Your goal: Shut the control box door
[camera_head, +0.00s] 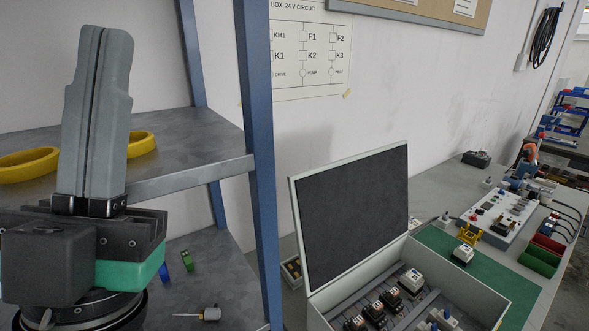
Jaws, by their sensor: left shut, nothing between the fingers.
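The control box (468,273) is a light grey box at the lower middle right, cut off by the bottom edge. Its door (352,210) stands open and upright at the left and back side, with a dark inner face and a pale rim. Inside the box are several relays and terminals on grey rails. My left gripper (104,34) is at the far left, fingers pointing up and pressed together, empty. It is well to the left of the door and apart from it, with a blue shelf post between. My right gripper is not in view.
A metal shelf with blue posts (258,150) stands between my left gripper and the box. Yellow rings (141,144) lie on its upper board. Right of the box are a green mat (437,241), a white panel (497,217) and bins (540,259).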

